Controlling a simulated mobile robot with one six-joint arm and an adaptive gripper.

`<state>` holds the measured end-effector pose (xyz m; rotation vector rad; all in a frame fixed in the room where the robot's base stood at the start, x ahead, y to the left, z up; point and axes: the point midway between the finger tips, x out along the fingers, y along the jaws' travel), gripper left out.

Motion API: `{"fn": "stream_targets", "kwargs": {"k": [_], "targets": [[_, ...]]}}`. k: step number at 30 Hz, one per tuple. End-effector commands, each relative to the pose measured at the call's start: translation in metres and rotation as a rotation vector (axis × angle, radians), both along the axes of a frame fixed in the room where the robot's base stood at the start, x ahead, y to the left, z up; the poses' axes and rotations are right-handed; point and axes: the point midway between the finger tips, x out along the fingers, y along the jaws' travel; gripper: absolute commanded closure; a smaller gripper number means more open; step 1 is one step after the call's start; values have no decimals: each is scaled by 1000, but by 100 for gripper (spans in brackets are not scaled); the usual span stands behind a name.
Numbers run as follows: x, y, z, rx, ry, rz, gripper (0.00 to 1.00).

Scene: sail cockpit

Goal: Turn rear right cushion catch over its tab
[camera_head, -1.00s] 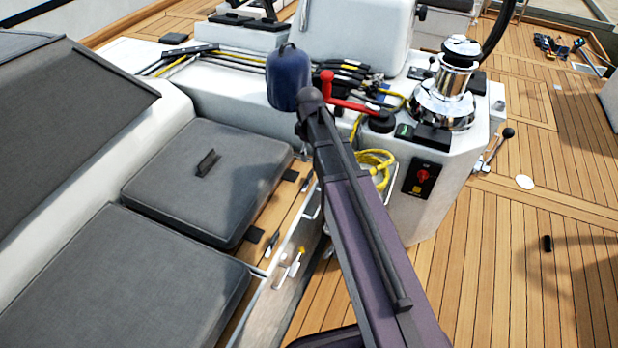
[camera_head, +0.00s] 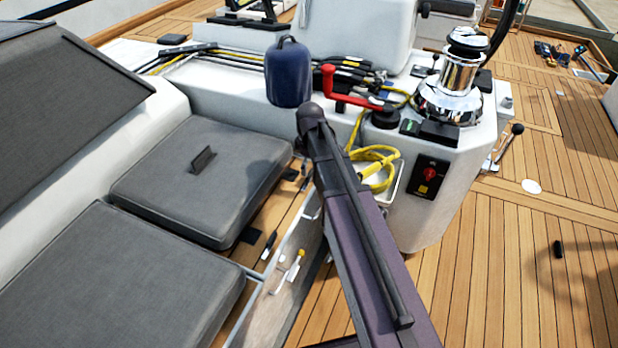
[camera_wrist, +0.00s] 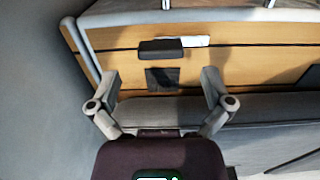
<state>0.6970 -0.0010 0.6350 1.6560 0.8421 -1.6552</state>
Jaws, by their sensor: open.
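In the wrist view, a dark catch bar (camera_wrist: 160,49) lies lengthwise on the wooden strip. A dark square tab (camera_wrist: 162,77) lies just below it in the picture, at the grey cushion's edge; the catch does not cover most of the tab. My gripper (camera_wrist: 161,82) is open, one finger on each side of the tab, with nothing between them. In the head view, the rear cushion (camera_head: 200,180) has a dark tab (camera_head: 290,174) at its right edge. My arm hides the gripper and part of the area beside that tab.
A nearer cushion (camera_head: 120,280) has its own tab (camera_head: 250,236) and a dark catch (camera_head: 268,243) beside it. A blue rounded object (camera_head: 288,72), yellow rope (camera_head: 372,166), red-handled lever (camera_head: 340,96) and chrome winch (camera_head: 455,80) stand around my arm. Open teak deck (camera_head: 500,280) lies right.

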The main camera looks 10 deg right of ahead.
Motion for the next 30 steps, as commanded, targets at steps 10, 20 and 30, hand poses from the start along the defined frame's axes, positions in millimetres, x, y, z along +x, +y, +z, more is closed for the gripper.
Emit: {"fn": "stream_targets", "kwargs": {"k": [10,20,30], "targets": [[0,0,-28,0,0,0,0],[0,0,-36,0,0,0,0],[0,0,-35,0,0,0,12]]}}
